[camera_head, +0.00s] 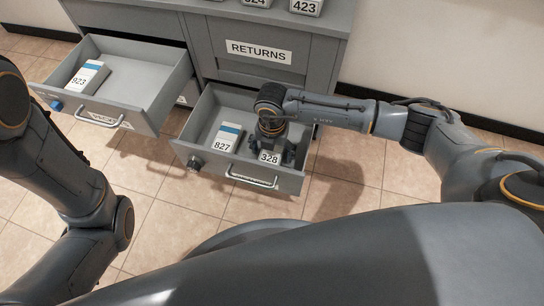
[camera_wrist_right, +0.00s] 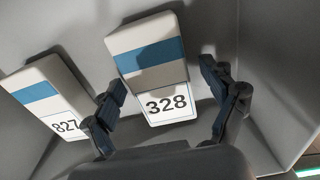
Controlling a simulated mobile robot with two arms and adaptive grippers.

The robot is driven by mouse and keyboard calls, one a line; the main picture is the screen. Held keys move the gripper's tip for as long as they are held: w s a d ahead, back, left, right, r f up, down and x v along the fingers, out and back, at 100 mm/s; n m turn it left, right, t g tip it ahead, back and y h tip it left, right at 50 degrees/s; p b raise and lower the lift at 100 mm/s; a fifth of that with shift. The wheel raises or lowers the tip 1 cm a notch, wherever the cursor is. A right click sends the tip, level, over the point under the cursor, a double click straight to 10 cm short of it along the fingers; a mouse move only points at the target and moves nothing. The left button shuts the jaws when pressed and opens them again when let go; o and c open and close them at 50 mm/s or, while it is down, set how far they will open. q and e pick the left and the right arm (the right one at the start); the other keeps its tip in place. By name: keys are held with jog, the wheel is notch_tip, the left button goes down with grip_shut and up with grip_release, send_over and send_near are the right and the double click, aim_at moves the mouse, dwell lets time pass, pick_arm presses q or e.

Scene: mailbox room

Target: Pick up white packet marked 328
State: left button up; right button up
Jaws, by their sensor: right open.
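The white packet marked 328 (camera_head: 268,157) lies in the open right drawer (camera_head: 283,180), mostly hidden under my right gripper in the head view. In the right wrist view the packet (camera_wrist_right: 150,62) shows a blue stripe, a grey band and its number. My right gripper (camera_wrist_right: 165,103) is open, its fingers apart on either side of the packet's numbered end. I cannot tell whether they touch it. My left arm comes in at the left of the head view, with its gripper out of sight.
A packet marked 827 (camera_head: 226,138) lies left of 328 in the same drawer. A second open drawer (camera_head: 150,112) at the left holds a packet marked 923 (camera_head: 88,76). The grey cabinet with a RETURNS label (camera_head: 259,51) stands behind. The tiled floor in front is clear.

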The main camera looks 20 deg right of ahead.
jog(key=c, duration=1.3)
jog(key=shift+r, duration=0.2)
jog(key=shift+c, duration=0.2)
